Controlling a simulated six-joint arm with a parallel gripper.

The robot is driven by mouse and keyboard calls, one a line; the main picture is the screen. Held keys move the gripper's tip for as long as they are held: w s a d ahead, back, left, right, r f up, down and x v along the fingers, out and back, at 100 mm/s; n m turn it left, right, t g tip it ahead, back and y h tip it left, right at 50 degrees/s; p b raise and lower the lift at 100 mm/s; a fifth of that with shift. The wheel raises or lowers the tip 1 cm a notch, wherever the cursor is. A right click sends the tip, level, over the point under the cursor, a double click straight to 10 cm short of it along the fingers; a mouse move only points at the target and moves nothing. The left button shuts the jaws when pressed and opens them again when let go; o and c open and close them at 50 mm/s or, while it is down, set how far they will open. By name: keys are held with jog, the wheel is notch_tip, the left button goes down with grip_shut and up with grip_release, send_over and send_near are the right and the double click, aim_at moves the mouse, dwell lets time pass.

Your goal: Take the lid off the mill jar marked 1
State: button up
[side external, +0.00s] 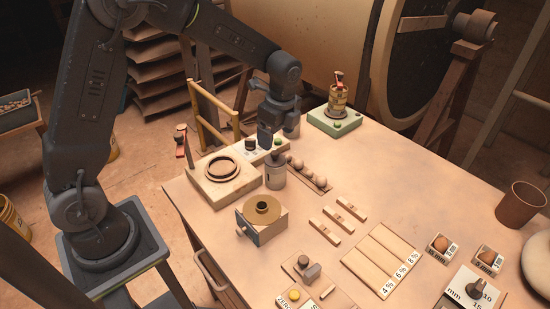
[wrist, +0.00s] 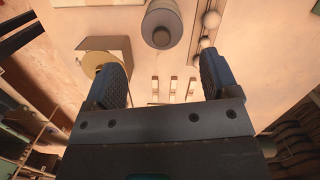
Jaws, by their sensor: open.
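A grey cylindrical jar (side external: 275,177) stands on the table near the middle of the side view. A mark shows on its side, but I cannot read it as a 1. In the wrist view the jar (wrist: 163,12) is at the top edge, with a dark round knob (wrist: 161,38) on its lid. A second grey jar (side external: 292,127) is partly hidden behind my gripper. My gripper (wrist: 160,72) is open and empty. In the side view it (side external: 268,150) hangs close above the front jar, its fingers hard to make out. In the wrist view the knob lies beyond the fingertips.
A box with a brass-coloured disc (side external: 262,207) stands in front of the jar. A wooden block with a round ring (side external: 222,168) is left of it. Several balls (side external: 308,175) lie in a rack to its right. A green-based device (side external: 335,118) stands behind.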

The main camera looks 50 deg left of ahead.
aim_at(275, 152)
jog(key=shift+a+f, duration=0.2)
jog(key=shift+f, duration=1.55)
jog(key=shift+a+f, duration=0.15)
jog(key=shift+f, duration=1.55)
jog(key=shift+c, duration=0.3)
jog(key=c, duration=0.8)
jog(key=shift+r, duration=0.15)
